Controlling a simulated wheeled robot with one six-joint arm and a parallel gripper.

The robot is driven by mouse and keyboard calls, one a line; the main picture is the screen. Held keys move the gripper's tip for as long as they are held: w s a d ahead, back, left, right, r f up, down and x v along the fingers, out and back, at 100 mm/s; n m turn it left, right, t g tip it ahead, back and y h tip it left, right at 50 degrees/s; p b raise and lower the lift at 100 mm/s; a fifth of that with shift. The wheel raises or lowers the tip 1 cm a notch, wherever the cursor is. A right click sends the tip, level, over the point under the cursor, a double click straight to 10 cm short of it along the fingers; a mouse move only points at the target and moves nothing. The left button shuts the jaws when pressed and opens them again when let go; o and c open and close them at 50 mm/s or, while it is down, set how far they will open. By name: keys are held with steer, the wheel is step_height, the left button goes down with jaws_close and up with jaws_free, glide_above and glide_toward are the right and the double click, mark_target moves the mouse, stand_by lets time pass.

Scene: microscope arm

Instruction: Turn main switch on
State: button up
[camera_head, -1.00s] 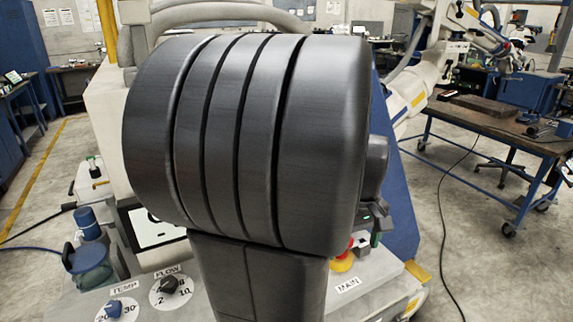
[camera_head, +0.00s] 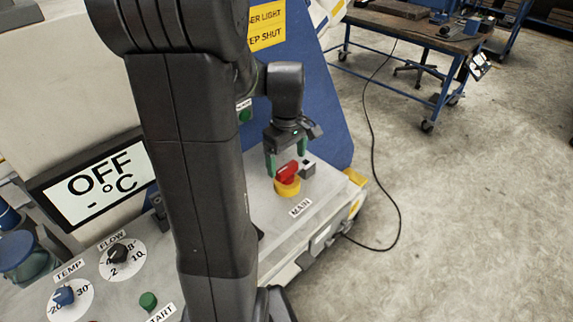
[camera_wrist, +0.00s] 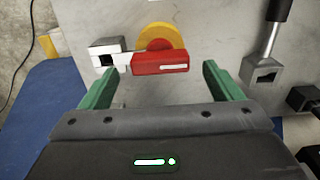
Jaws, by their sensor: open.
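The main switch is a red handle (camera_head: 287,172) on a yellow round base (camera_head: 287,188), beside the "MAIN" label (camera_head: 300,207) on the grey panel. In the wrist view the red handle (camera_wrist: 160,62) lies crosswise, with a white mark on it, in front of the yellow base (camera_wrist: 158,37). My gripper (camera_head: 286,160) has green fingers and is above and behind the switch. In the wrist view my gripper (camera_wrist: 160,85) is open, its fingertips apart on either side of the handle's near edge. Nothing is held between them. The display (camera_head: 98,187) reads "OFF".
A small grey block (camera_wrist: 107,54) sits left of the switch in the wrist view, and a metal lever (camera_wrist: 268,60) to the right. The head view shows the temp knob (camera_head: 64,296), flow knob (camera_head: 117,253) and green start button (camera_head: 148,300). A black cable (camera_head: 372,130) lies on the floor.

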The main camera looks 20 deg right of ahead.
mark_target(287, 167)
steer(key=shift+f, duration=1.5)
steer(key=shift+c, duration=0.3)
steer(key=c, duration=1.3)
